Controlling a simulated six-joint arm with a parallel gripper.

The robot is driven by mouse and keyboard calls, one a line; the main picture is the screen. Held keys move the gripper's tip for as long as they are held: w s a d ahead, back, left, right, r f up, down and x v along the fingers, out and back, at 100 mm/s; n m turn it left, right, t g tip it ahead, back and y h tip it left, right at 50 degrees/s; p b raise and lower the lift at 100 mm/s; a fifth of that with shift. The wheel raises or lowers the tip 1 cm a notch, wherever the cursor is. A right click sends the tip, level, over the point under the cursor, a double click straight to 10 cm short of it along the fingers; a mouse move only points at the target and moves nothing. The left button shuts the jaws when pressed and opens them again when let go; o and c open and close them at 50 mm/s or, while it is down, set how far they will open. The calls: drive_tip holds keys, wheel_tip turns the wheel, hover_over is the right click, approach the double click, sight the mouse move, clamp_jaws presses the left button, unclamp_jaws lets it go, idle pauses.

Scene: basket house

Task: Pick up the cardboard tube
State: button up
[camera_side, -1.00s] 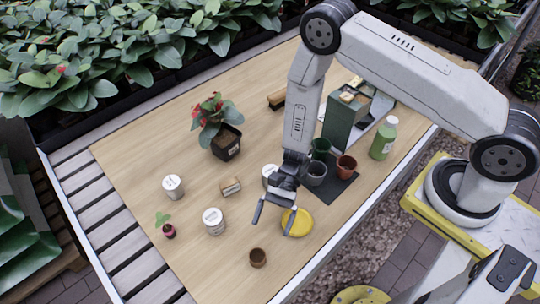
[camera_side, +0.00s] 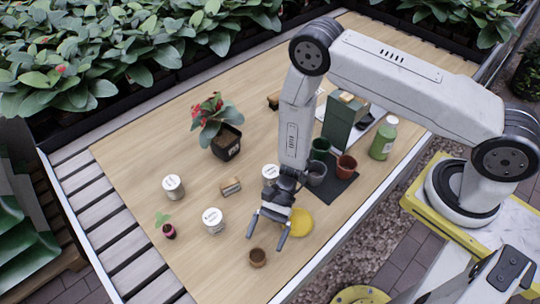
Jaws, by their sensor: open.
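A short brown round piece with an open top (camera_side: 258,258), which looks like the cardboard tube, stands upright on the wooden table near its front edge. My gripper (camera_side: 265,238) is open and empty, its fingers spread and pointing down toward the tube. In the picture the fingertips lie just above the tube, one to each side; the height between them and the tube is hard to judge. The tube itself is not hidden.
A yellow disc (camera_side: 302,222) lies right beside the gripper. White labelled tins (camera_side: 213,221) and a small seedling pot (camera_side: 168,231) stand to the left. Pots on a dark mat (camera_side: 338,190), a green box (camera_side: 338,122) and a green bottle (camera_side: 383,140) stand to the right.

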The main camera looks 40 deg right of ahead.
sight(258, 253)
drive_tip(key=shift+x, duration=2.6)
drive_tip(key=c, duration=1.3)
drive_tip(key=shift+r, duration=0.2)
drive_tip(key=shift+w+r, duration=0.1)
drive_tip(key=shift+r, duration=0.7)
drive_tip(key=s+d+r, duration=0.8)
drive_tip(key=s+r, duration=0.3)
drive_tip(key=shift+d, duration=0.25)
